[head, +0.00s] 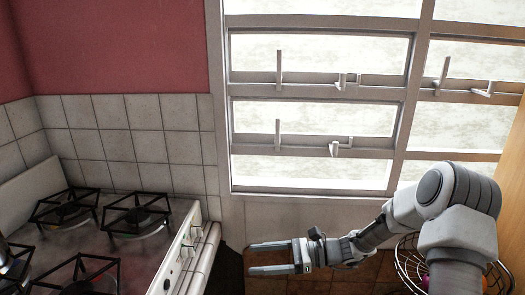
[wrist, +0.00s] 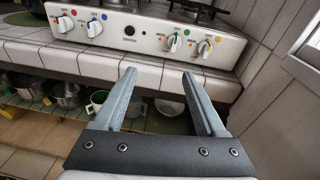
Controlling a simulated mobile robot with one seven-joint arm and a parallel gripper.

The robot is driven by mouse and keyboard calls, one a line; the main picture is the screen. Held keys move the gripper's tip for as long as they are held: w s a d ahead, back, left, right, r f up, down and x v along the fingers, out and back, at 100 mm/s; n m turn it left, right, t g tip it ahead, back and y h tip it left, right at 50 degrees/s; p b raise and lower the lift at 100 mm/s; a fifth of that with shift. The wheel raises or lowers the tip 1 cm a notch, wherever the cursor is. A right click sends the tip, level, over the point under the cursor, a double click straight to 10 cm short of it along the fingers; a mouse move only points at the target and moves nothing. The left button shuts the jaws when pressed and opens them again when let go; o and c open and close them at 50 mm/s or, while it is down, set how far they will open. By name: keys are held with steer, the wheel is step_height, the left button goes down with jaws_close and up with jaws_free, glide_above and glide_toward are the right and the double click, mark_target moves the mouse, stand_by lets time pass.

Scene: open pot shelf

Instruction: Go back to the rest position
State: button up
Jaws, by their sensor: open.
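My gripper (head: 270,258) is open and empty in the head view, stretched out to the left in front of the stove's right end. In the wrist view my gripper (wrist: 158,75) shows its two fingers apart with nothing between them. They point towards the tiled counter edge below the stove's knob panel. My arm reaches in from the right side of the head view.
The stove (head: 110,225) with black burner grates is at left; its knob panel (wrist: 150,35) faces the gripper. An open shelf (wrist: 40,112) with pots lies below. A wire basket (head: 408,262) is partly behind my arm. A window (head: 315,110) is behind.

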steer(key=s+d+r+n+t+h, duration=0.2)
steer(key=s+d+r+n+h, duration=0.2)
steer(key=s+r+n+h, duration=0.1)
steer(key=s+d+r+n+t+h+p, duration=0.1)
steer(key=s+d+r+n+h, duration=0.4)
steer(key=s+r, duration=0.3)
steer(key=s+d+r+n+t+h+p, duration=0.1)
steer(key=s+d+r+n+h, duration=0.4)
steer(key=s, duration=0.5)
steer(key=shift+s+d+r+n+t+h, duration=0.25)
steer(key=shift+r+n+t+h, duration=0.4)
steer(key=shift+n+t+h, duration=0.35)
